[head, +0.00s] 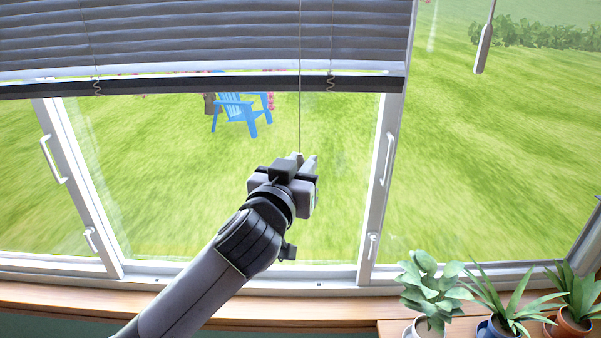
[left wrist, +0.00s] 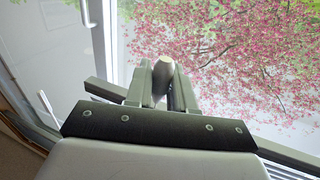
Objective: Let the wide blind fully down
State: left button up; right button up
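The wide grey slatted blind (head: 200,40) hangs across the top of the window, its dark bottom rail (head: 200,86) well above the sill and slightly tilted in the picture. A thin pull cord (head: 300,110) runs down in front of the blind to my left gripper (head: 305,160). In the left wrist view, a grey rounded cord pull (left wrist: 163,72) sits between the two fingers of my left gripper (left wrist: 162,88), which look closed on it. Most of the pull is hidden by the fingers in the head view. My right gripper is not in view.
Another grey pull (head: 483,50) hangs on a cord at the upper right. Potted plants (head: 515,305) stand at the lower right by the wooden sill (head: 250,306). White window handles (head: 386,160) stick out from the frames. A blue chair (head: 240,112) is outside.

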pick_arm(q)
jog(key=shift+a+f+p, duration=0.25)
jog(key=shift+a+p, duration=0.05)
jog(key=shift+a, duration=1)
jog(key=shift+a+f+p, duration=0.2)
jog(key=shift+a+p, duration=0.1)
jog(key=shift+a, duration=0.95)
grip_shut()
notch_tip(320, 180, up, 9)
jog(key=p, duration=0.3)
jog(key=shift+r, duration=0.15)
notch_tip(320, 180, up, 9)
jog(key=shift+f, duration=0.1)
